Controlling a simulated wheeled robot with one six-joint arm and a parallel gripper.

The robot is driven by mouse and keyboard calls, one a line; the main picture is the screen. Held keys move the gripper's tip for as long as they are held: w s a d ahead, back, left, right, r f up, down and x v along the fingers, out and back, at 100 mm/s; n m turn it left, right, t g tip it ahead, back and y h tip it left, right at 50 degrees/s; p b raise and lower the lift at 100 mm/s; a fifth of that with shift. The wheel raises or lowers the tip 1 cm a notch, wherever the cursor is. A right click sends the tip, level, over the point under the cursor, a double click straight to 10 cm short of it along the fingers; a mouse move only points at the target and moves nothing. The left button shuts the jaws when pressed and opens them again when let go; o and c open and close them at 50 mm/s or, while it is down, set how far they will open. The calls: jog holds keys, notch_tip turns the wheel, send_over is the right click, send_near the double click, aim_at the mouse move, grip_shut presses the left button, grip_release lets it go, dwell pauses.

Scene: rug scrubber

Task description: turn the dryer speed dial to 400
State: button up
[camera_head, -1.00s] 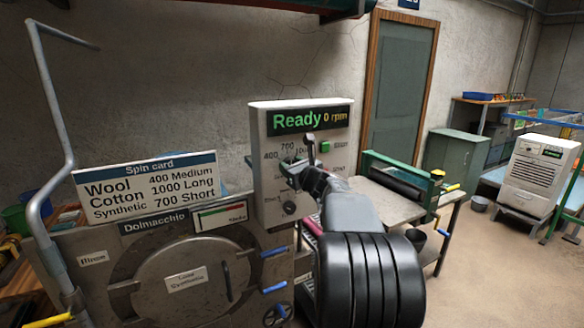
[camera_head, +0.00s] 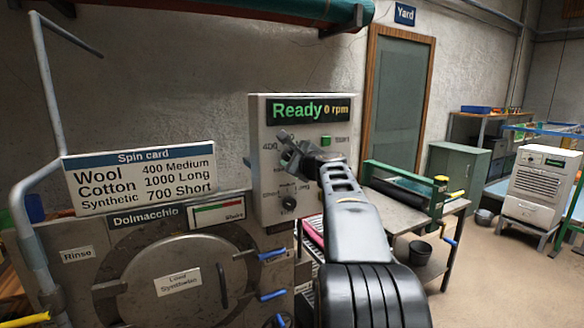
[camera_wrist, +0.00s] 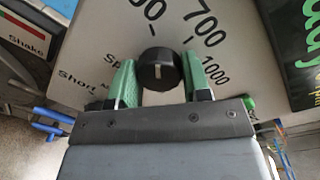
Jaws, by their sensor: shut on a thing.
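The black speed dial (camera_wrist: 160,71) sits on the pale control panel (camera_head: 262,208). The display (camera_head: 308,111) reads "Ready 0 rpm".
The spin card (camera_head: 140,178) reads wool 400, cotton 1000, synthetic 700. A second knob (camera_head: 289,203) sits below my gripper, and a green button (camera_head: 326,141) to its right. The round machine door (camera_head: 180,270) is at lower left. A bench (camera_head: 420,211) stands right.

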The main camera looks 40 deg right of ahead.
jog(key=shift+f+n+b, duration=0.1)
jog(key=shift+n+b, duration=0.7)
jog(key=shift+n, duration=0.4)
jog(key=o, duration=0.9)
jog(key=shift+o, duration=0.2)
jog(key=s+a+r+b, duration=0.1)
jog(key=s+b, duration=0.2)
jog(key=s, duration=1)
jog(key=shift+s+a, duration=0.2)
jog(key=shift+s, duration=0.2)
jog(key=shift+n, duration=0.3)
